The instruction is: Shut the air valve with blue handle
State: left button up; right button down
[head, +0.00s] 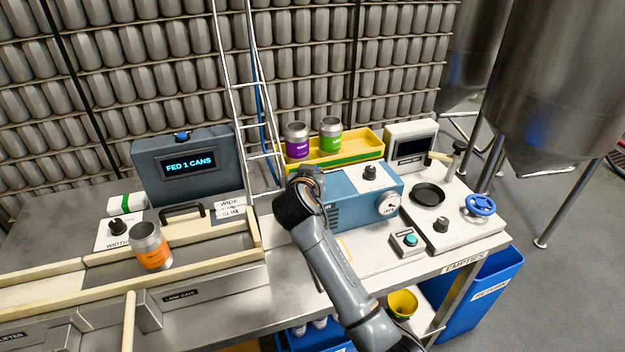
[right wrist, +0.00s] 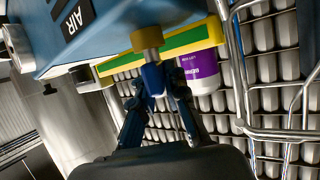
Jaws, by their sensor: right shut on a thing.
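The blue machine box (head: 352,198) stands mid-table in the head view. Its side with an AIR label (right wrist: 73,20) fills the top left of the right wrist view. A brass valve body (right wrist: 147,38) sticks out of it, with a blue handle (right wrist: 153,79) below. My right gripper (right wrist: 153,90) is shut on this handle, a finger on either side. In the head view my right arm covers the left end of the box and hides the valve and handle. My left gripper is not in view.
A yellow-green tray (head: 335,158) with purple (head: 297,143) and green (head: 330,136) cans stands behind the box. A ladder (head: 248,95) rises to its left. A blue handwheel (head: 481,205) is on the right-hand panel. An orange can (head: 152,248) stands in the left lane.

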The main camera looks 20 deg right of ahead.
jog(key=shift+m+g+h+b, duration=0.5)
jog(key=shift+m+h+b, duration=0.4)
jog(key=c, duration=1.4)
grip_release()
jog(key=shift+o, duration=0.2)
jog(key=shift+r, duration=0.15)
notch_tip(320, 180, up, 10)
jog(key=shift+f, duration=0.1)
